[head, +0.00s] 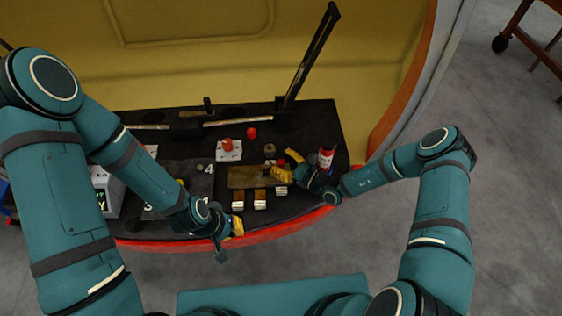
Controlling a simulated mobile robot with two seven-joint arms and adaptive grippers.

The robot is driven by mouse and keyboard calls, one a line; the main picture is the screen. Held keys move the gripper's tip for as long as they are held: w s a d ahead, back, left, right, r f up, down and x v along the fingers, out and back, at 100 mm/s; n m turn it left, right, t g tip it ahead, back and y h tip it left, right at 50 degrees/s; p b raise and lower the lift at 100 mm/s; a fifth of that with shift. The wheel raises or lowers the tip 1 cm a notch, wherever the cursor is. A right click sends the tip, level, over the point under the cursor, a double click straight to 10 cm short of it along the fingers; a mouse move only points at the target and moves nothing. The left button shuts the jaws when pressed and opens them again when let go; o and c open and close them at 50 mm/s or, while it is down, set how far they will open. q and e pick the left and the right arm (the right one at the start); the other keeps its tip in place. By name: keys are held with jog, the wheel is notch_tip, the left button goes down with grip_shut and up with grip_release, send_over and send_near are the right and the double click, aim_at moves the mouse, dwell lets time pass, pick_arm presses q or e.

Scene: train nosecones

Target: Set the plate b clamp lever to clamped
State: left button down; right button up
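A brown plate (243,180) lies on the dark bench top, and a dark grey plate (198,174) marked 4 lies to its left. I cannot tell which is plate b. I cannot make out its clamp lever for certain; my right gripper may cover it. My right gripper (284,164) is at the brown plate's right end, with its yellow fingertips apart. I see nothing between them. My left gripper (238,227) is low over the bench's front edge, left of the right gripper. Only a little of its yellow fingers shows, and its opening is unclear.
A red-capped bottle (326,158) stands just right of my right gripper. Two small brown-and-white blocks (249,201) sit before the brown plate. Red pieces (228,146), a long-handled hammer (190,127) and a tall upright lever (312,55) are behind. A red rim (290,221) edges the bench.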

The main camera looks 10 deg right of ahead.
notch_tip(320, 180, up, 10)
dwell(0.6)
jog(key=shift+c, duration=0.3)
